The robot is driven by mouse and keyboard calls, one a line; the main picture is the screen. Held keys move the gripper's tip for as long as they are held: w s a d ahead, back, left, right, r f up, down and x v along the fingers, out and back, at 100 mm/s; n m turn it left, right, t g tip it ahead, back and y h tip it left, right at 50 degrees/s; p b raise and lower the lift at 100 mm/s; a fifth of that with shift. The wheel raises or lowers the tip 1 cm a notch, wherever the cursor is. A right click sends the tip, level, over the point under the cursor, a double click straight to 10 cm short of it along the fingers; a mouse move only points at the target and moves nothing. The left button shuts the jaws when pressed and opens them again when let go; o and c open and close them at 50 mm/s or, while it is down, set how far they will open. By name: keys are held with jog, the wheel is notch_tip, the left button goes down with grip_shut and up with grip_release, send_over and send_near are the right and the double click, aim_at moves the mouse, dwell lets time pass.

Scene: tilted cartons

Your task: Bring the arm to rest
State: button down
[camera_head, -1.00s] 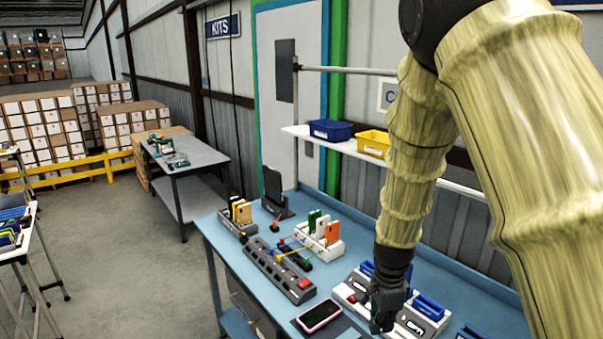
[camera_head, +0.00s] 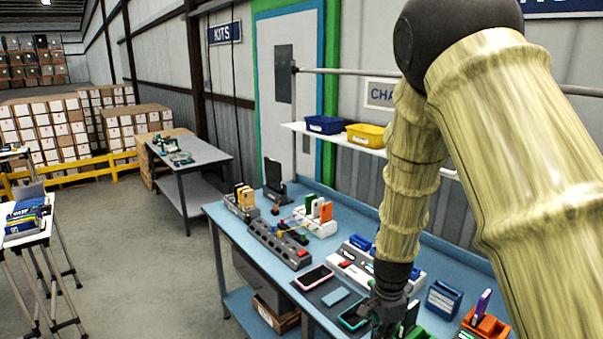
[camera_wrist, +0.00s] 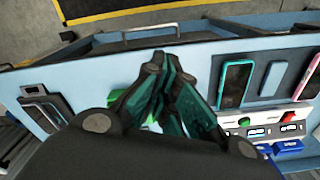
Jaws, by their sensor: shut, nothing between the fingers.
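My gripper (camera_head: 382,312) is shut and empty. In the head view it hangs pointing down over the front part of the blue workbench (camera_head: 345,218), beside a teal-edged phone (camera_head: 354,315). A green item stands just right of it, and the gripper partly hides what lies there. In the wrist view the dark fingers (camera_wrist: 165,70) come together in the middle, with the bench's front edge beyond them. The teal-edged phone also shows in the wrist view (camera_wrist: 234,84), to the right of the fingers. My arm reaches down from the upper right of the head view.
On the bench are a pink phone (camera_head: 314,277), a grey power strip (camera_head: 279,245), a white charging station (camera_head: 350,262), a blue holder (camera_head: 443,299) and an orange holder (camera_head: 486,325). A shelf (camera_head: 365,148) with bins is behind.

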jog(key=s+d+f+n+b, duration=0.1)
jog(key=s+f+n+b, duration=0.3)
jog(key=f, duration=0.6)
jog(key=s+d+f+n+b, duration=0.1)
jog(key=s+f, duration=0.5)
jog(key=f, duration=0.3)
jog(key=s+d+f+n+b, duration=0.1)
jog(key=s+f+n+b, duration=0.15)
jog(key=s+f, duration=0.55)
jog(key=s+f+n+b, duration=0.5)
jog(key=s+f+n, duration=0.2)
jog(key=s+f, duration=0.6)
jog(key=shift+s+a+f, duration=0.25)
jog(key=shift+s+a, duration=0.05)
jog(key=shift+s, duration=0.8)
